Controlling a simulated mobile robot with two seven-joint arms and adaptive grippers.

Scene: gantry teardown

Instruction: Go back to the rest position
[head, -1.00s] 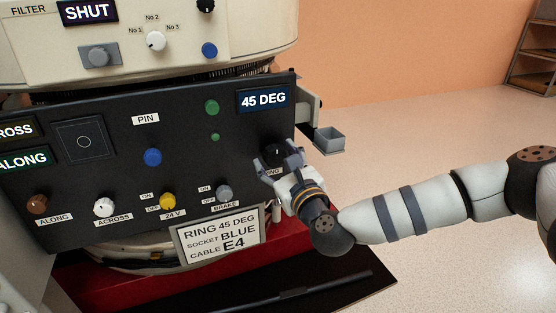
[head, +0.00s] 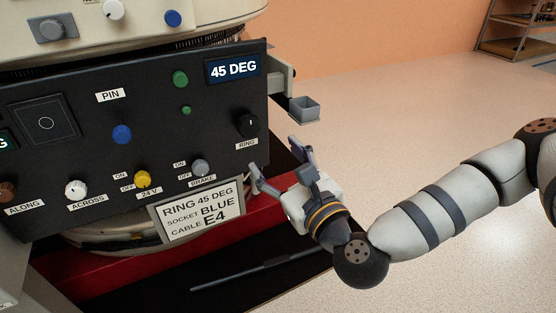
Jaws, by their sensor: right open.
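My right gripper (head: 280,167) is open and empty in the head view. It stands in front of the lower right corner of the black control panel (head: 150,150), below and right of the black RING knob (head: 247,124), and apart from it. My right arm comes in from the right edge. The display (head: 233,68) above the knob reads 45 DEG. My left gripper is not in view.
A placard (head: 203,211) under the panel reads RING 45 DEG, SOCKET BLUE, CABLE E4. A small grey tray (head: 304,109) juts out right of the panel. A shelf (head: 517,32) stands far right. The speckled floor (head: 400,110) between is clear.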

